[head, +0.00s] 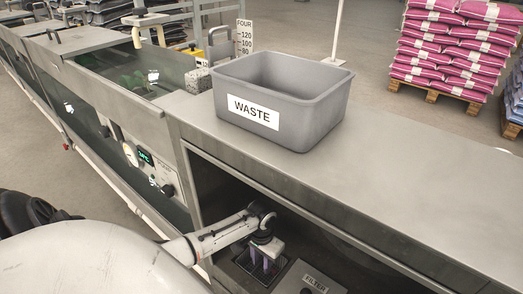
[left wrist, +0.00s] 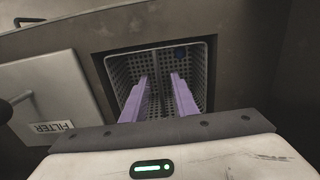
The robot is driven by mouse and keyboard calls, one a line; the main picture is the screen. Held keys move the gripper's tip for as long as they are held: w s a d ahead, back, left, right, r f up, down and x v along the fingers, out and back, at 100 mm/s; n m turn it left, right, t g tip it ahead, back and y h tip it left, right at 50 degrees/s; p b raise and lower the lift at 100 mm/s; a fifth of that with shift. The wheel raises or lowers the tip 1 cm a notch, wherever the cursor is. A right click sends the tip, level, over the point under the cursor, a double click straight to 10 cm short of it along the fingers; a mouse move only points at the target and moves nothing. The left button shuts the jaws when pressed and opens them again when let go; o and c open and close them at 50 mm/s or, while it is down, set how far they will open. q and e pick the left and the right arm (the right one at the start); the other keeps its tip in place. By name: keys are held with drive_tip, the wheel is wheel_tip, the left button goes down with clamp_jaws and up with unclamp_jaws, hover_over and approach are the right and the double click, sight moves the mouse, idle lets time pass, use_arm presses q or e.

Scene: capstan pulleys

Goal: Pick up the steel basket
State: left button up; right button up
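The steel basket (left wrist: 150,62) is a perforated box set in a square opening in a dark metal housing, as the left wrist view shows. My left gripper (left wrist: 161,78) has two purple fingers spread apart with nothing between them. The fingers point into the basket; I cannot tell how deep they reach or whether they touch it. In the head view, my left gripper (head: 264,266) points down inside the open bay under the steel counter, and the basket is hard to make out there. My right gripper is in neither view.
A FILTER lid (head: 308,281) lies beside the opening. A grey WASTE bin (head: 312,127) stands on the steel counter (head: 420,185) above the bay. A water trough with plants (head: 140,82) is at left. Pink sacks (head: 455,45) are stacked on a pallet behind.

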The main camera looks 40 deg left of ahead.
use_arm(q)
drive_tip(key=shift+f, duration=0.15)
clamp_jaws()
